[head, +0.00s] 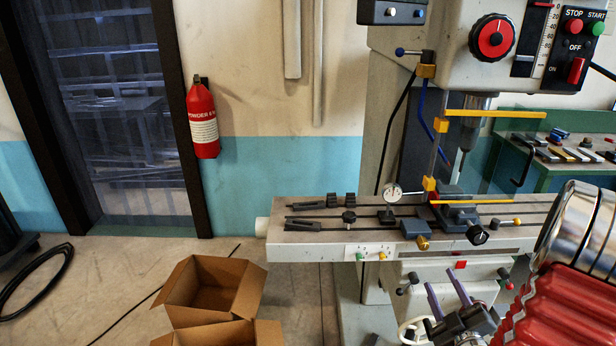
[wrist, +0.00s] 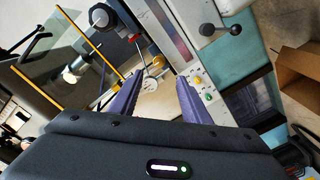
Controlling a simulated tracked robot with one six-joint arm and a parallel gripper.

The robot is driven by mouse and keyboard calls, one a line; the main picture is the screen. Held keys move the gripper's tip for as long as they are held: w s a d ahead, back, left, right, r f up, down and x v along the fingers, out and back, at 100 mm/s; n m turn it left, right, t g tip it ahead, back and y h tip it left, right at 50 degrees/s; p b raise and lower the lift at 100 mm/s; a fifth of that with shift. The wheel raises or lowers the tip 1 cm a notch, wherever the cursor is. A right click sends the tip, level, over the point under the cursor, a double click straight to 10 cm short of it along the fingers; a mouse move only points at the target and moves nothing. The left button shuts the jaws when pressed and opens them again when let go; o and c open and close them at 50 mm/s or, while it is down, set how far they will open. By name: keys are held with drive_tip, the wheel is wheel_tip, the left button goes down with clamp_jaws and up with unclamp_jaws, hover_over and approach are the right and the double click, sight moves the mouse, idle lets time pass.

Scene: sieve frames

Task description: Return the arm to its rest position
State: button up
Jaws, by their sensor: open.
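My gripper (head: 442,279) is low at the right of the head view, in front of the milling or drilling machine's base and just below its work table. Its two purple fingers point up and stand apart. In the wrist view my gripper (wrist: 159,76) is open, with nothing held between the fingers. The machine's table and a round dial show beyond the fingertips there.
The machine table (head: 330,245) carries clamps, a dial gauge (head: 391,194) and a vise. A clear guard with yellow edges (head: 495,114) stands above it. Open cardboard boxes (head: 215,290) are on the floor at left. A fire extinguisher (head: 203,120) hangs on the wall.

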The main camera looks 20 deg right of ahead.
drive_tip(key=s+d+f+m+g, duration=0.1)
drive_tip(key=s+f+m+g, duration=0.3)
drive_tip(key=f+g, duration=0.25)
drive_tip(key=s+d+f+m+g, duration=0.1)
drive_tip(key=s+f+m+g, duration=0.2)
drive_tip(key=s+f+g, duration=0.35)
drive_tip(key=a+r+y, duration=0.2)
drive_tip(key=a+r, duration=1.1)
drive_tip(key=a, duration=0.4)
drive_tip(key=a+r+n+t+y, duration=0.1)
drive_tip(key=a+r+y, duration=0.2)
drive_tip(key=a+r, duration=1.1)
drive_tip(key=a, duration=0.4)
drive_tip(key=shift+s, duration=0.2)
